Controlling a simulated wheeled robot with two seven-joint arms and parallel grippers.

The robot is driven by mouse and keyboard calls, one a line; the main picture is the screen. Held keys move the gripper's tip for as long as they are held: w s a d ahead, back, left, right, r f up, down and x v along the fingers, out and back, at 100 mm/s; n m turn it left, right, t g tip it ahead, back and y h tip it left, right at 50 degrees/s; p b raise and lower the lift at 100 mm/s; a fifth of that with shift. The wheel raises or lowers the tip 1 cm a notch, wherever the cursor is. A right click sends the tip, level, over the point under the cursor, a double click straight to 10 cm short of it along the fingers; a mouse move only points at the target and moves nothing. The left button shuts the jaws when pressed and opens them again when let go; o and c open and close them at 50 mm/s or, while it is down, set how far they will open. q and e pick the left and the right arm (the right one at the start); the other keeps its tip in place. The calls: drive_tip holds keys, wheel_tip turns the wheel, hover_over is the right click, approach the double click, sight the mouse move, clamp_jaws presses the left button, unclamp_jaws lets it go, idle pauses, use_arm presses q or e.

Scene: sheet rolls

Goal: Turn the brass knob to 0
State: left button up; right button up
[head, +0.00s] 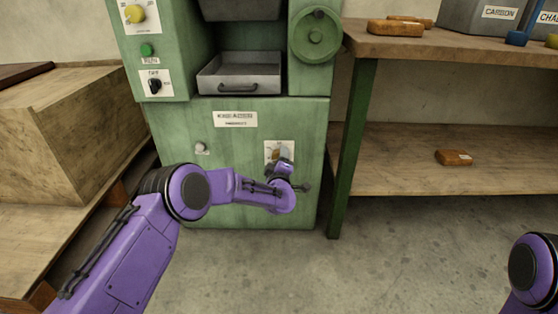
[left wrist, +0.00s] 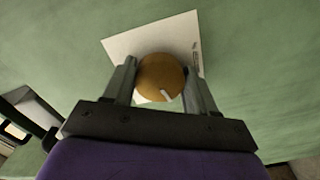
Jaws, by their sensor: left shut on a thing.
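The brass knob (left wrist: 161,77) is round, with a pale pointer mark on its lower right part in the left wrist view. It sits on a white plate (left wrist: 122,46) on the green machine front. In the head view the plate (head: 270,147) shows low on the machine, and my left arm partly covers the knob. My left gripper (left wrist: 160,84) is shut on the knob, one finger on each side; it also shows in the head view (head: 281,160). The scale figures are too small or hidden to read. My right gripper is outside both views; only a piece of that arm shows.
The green machine (head: 180,130) has a yellow knob (head: 134,13), a green button (head: 147,50), a black switch (head: 154,85), a metal drawer (head: 238,75) and a handwheel (head: 315,36). A wooden bench (head: 460,48) stands right, a wooden crate (head: 60,130) left.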

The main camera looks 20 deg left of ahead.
use_arm(q)
drive_tip(key=shift+d+f+n, duration=0.1)
drive_tip(key=shift+n, duration=1.4)
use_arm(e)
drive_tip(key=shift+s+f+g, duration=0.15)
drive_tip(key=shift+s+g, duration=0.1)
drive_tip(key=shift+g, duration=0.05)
use_arm(q)
drive_tip(key=o, duration=1)
drive_tip(key=shift+d, duration=0.1)
drive_tip(key=p+v, duration=0.4)
drive_tip(key=v, duration=0.6)
drive_tip(key=shift+s, duration=0.3)
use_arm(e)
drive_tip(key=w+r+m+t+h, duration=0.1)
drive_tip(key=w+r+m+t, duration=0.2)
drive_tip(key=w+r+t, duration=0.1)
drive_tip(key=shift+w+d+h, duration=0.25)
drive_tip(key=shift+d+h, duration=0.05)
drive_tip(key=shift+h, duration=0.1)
